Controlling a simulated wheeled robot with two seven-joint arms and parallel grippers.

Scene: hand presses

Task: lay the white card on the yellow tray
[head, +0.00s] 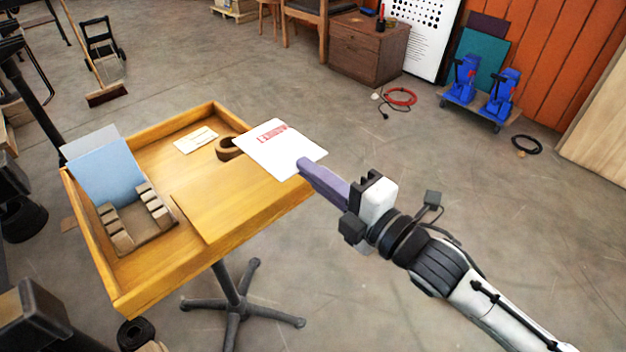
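The white card (275,145) with red print is held at its near right corner by the purple fingers of my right gripper (305,166). The fingers look closed on the card. The card is roughly flat and covers part of the right rim of the yellow tray (235,205), a wooden tray on a stand. I cannot tell whether it touches the tray or hovers above it. My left gripper cannot be made out.
On the tray are a small printed label (196,140), a brown ring-like object (229,148), and a wooden rack (138,222) with a blue card (105,174) and a grey card (90,143). The tray's front middle is bare. The stand has splayed feet (236,312).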

